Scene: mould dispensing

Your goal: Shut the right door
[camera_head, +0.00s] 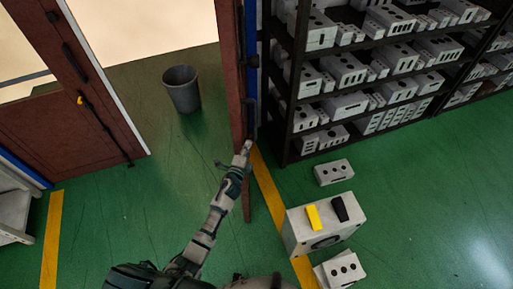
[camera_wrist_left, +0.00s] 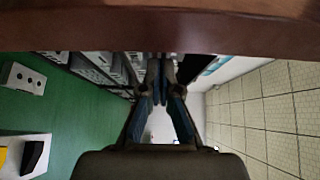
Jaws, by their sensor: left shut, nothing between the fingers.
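The right door (camera_head: 231,65) is a reddish-brown panel standing open, seen nearly edge-on at the centre of the head view. In the left wrist view its brown face (camera_wrist_left: 160,30) spans the top. My left gripper (camera_head: 247,146) is at the door's near edge, with its fingers shut and empty. The fingers also show in the left wrist view (camera_wrist_left: 160,75), with their tips overlapping the door's lower border. I cannot tell whether they touch it. My right gripper is not in view.
A grey bin (camera_head: 181,88) stands in the doorway. Shelves (camera_head: 285,130) of grey blocks are on the right. A grey box (camera_head: 300,235) and loose blocks (camera_head: 333,172) lie on the green floor.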

